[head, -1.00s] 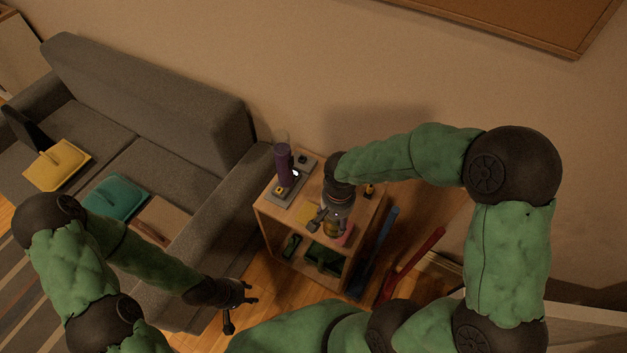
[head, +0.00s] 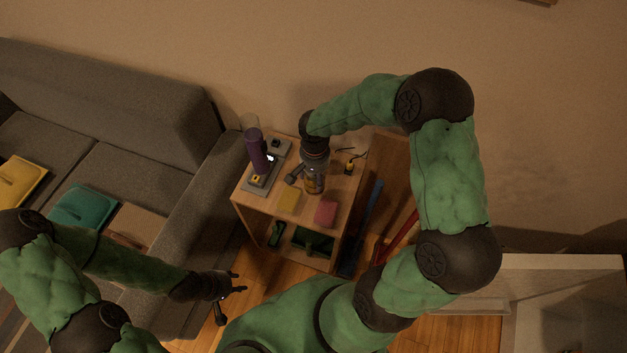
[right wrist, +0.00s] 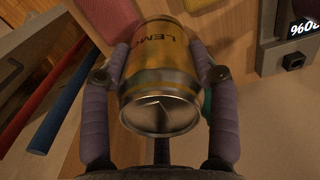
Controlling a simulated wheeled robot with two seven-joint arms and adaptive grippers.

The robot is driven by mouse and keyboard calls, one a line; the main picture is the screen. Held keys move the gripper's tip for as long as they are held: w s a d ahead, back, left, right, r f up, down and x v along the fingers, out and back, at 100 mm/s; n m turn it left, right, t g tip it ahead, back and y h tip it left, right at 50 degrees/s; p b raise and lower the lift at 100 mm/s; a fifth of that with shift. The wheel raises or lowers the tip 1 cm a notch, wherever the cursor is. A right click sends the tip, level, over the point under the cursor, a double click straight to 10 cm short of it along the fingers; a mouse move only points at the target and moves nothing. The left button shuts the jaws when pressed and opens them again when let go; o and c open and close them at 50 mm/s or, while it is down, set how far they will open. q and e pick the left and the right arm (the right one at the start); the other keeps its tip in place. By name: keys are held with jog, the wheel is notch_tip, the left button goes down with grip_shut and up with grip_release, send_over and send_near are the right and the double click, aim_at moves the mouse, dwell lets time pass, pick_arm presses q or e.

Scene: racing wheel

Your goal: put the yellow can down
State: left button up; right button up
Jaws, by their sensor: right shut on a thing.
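The yellow can (right wrist: 165,70), with dark lettering on its side, sits between the two fingers of my right gripper (right wrist: 163,75) in the right wrist view. The fingers press on it from both sides. In the head view my right gripper (head: 313,182) is over the top of the small wooden table (head: 262,208), and the can is mostly hidden under it. I cannot tell whether the can touches the tabletop. My left gripper (head: 233,293) is empty, with its fingers apart, low beside the sofa.
A yellow sponge (head: 289,200) and a pink one (head: 325,213) lie near the table's front edge. A dark purple cylinder (head: 256,150) stands on a grey device at the left. Blue (head: 366,215) and red (head: 396,238) bars are right of the table. A grey sofa (head: 150,210) stands left.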

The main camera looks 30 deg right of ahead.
jog(key=shift+w+d+f+b, duration=0.2)
jog(key=shift+w+f, duration=0.3)
jog(key=shift+f, duration=0.1)
jog(key=shift+w+d+f+b, duration=0.15)
jog(key=shift+w+d+f, duration=0.05)
jog(key=shift+w+f, duration=0.3)
jog(key=shift+w+d+f+b, duration=0.1)
jog(key=shift+w+f+b, duration=0.1)
jog(key=shift+f+b, duration=1.2)
jog(key=shift+f+p, duration=0.4)
jog(key=shift+f, duration=0.15)
jog(key=o, duration=1.6)
